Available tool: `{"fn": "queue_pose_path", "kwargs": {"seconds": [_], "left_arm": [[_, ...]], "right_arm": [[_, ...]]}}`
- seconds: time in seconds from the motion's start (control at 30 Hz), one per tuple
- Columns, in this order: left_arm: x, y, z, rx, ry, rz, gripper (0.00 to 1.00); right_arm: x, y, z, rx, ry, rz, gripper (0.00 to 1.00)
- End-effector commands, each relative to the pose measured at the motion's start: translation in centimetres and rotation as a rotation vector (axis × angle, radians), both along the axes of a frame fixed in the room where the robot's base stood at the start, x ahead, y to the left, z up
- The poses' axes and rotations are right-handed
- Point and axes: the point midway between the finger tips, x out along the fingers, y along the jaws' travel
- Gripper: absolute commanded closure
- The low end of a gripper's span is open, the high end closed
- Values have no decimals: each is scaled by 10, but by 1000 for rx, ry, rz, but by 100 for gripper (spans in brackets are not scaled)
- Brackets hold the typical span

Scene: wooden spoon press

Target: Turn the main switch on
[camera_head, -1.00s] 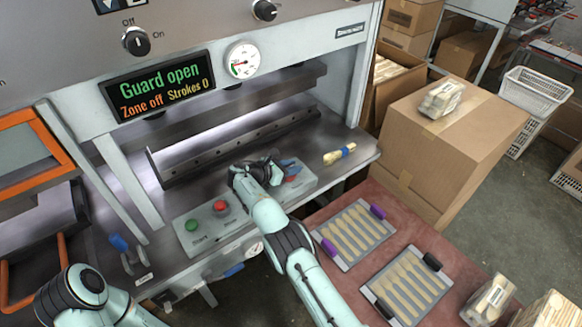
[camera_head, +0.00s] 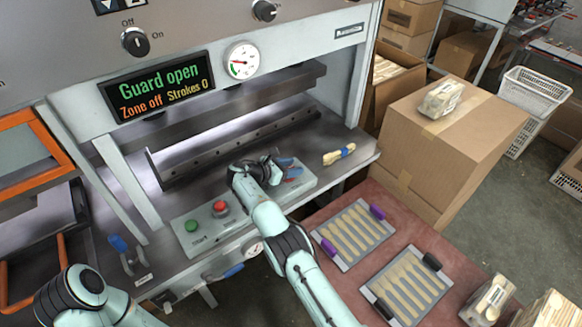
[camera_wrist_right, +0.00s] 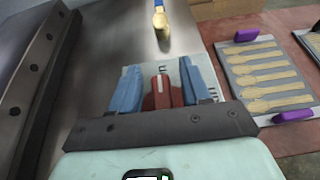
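A red switch handle (camera_wrist_right: 162,92) with a white mark sits on a pale control panel in the right wrist view. I take it to be the main switch. My right gripper (camera_wrist_right: 164,88) is open, with one blue finger on each side of the handle and small gaps between. In the head view the right gripper (camera_head: 288,168) is over the right end of the control panel (camera_head: 240,218) and largely hides the switch. Another knob (camera_head: 135,41), marked Off and On, is on the upper front. My left arm shows at lower left; its gripper is out of view.
The panel also carries a red button (camera_head: 220,208) and a green button (camera_head: 192,226). A lit display (camera_head: 160,85) reads "Guard open", "Zone off", "Strokes 0". Spoon trays (camera_head: 352,233) lie farther right.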

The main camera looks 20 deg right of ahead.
Motion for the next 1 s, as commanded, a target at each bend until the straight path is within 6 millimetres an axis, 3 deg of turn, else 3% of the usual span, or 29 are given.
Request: {"fn": "queue_pose_path", "kwargs": {"seconds": [0.23, 0.7, 1.0], "left_arm": [[-1, 0, -1, 0, 1, 0, 100], [0, 0, 0, 0, 0, 0, 100], [0, 0, 0, 0, 0, 0, 100]], "right_arm": [[-6, 19, 8, 1, -1, 3, 53], [-35, 103, 44, 1, -2, 2, 53], [-41, 117, 51, -1, 0, -1, 53]]}}
